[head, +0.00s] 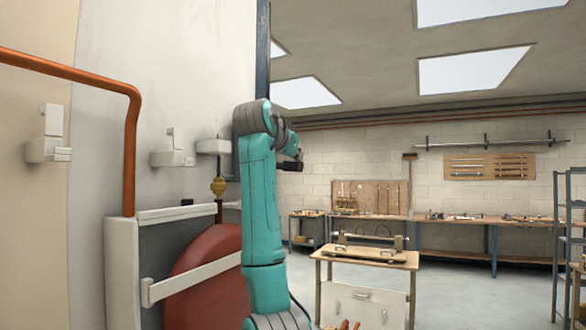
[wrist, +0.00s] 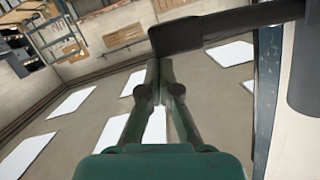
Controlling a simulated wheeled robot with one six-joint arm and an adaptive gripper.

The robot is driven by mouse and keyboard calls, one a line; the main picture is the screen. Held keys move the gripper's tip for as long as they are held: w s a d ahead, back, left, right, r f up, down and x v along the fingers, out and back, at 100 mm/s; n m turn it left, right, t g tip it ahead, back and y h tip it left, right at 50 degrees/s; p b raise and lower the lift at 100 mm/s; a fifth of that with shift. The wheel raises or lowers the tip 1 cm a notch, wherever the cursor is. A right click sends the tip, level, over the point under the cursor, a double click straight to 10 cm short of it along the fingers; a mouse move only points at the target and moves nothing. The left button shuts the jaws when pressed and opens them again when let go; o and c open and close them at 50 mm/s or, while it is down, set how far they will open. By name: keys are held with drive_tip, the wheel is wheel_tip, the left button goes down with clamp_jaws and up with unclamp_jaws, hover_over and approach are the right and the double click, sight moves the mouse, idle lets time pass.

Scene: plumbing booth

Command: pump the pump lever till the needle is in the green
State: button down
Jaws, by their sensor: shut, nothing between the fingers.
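In the wrist view a dark bar with a thick black grip (wrist: 176,38), which looks like the pump lever, reaches in from the right. My gripper (wrist: 158,66) is shut and empty, with its fingertips together just by this grip; I cannot tell whether they touch it. In the head view a short black end (head: 291,165), probably the same grip, shows beside the top of my teal arm. My fingers are not clear there, and the arm hides most of the lever. I cannot make out a gauge or needle in either view.
The booth wall (head: 170,80) carries a copper pipe (head: 130,150), white brackets (head: 172,157) and a brass fitting (head: 219,186). A red round tank (head: 205,280) sits low behind a white rail. A wooden workbench (head: 362,258) stands to the right, with open floor beyond.

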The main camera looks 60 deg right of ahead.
drive_tip(key=v, duration=0.9)
drive_tip(key=shift+w+a, duration=0.1)
idle(0.6)
